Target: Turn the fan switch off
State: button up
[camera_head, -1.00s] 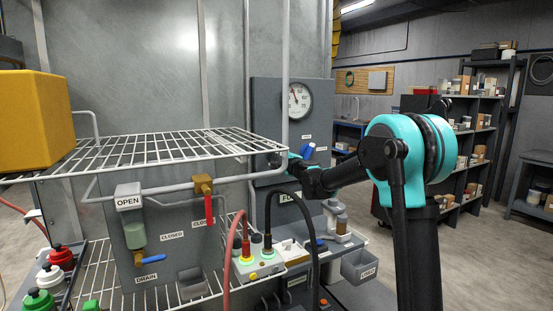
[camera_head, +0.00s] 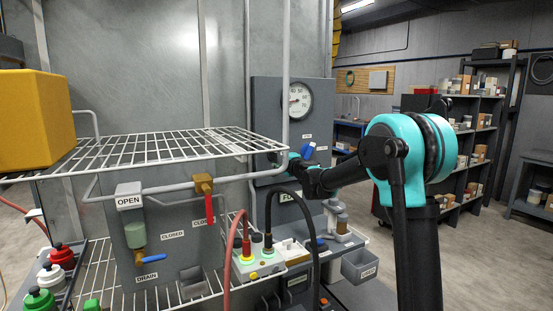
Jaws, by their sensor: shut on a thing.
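A grey control panel (camera_head: 318,98) with a round gauge (camera_head: 299,100) stands behind the wire rack. My gripper (camera_head: 281,162) reaches in from the right to the lower left of this panel, and my arm crosses in front of it. It is closed at the fan switch, which is mostly hidden behind my gripper and the rack's upright. The exact angle of the switch cannot be made out. A blue handle (camera_head: 308,151) sits on the panel just above my wrist, apart from the fingers. The gauge needle points to the left.
The wire shelf (camera_head: 170,150) and its upright (camera_head: 285,75) stand close to my gripper. Below are a red-handled valve (camera_head: 209,210), a blue drain handle (camera_head: 151,258) and a lit connector box (camera_head: 262,262) with red and black cables. Open floor lies at right.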

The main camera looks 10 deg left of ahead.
jog(key=o, duration=1.2)
jog(key=shift+c, duration=0.2)
jog(key=shift+s, duration=0.1)
jog(key=v, duration=1.2)
jog(key=s+d+f+n+g+h, duration=0.2)
jog(key=s+d+f+n+g, duration=0.25)
jog(key=s+f, duration=0.6)
jog(key=s+d+f+n+g+h, duration=0.1)
jog(key=s+d+f+n+g, duration=0.35)
jog(key=s+f, duration=0.65)
jog(key=s+d+f+n+g+h, duration=0.1)
jog(key=s+d+f+h, duration=0.2)
jog(key=s+d+f, duration=0.3)
jog(key=s+d+f+n+h, duration=0.1)
jog(key=s+d+f+h, duration=0.3)
jog(key=s+d, duration=0.7)
notch_tip(320, 180, down, 3)
jog(key=shift+s+r+g, duration=0.1)
jog(key=shift+s+g, duration=0.3)
jog(key=shift+s, duration=0.3)
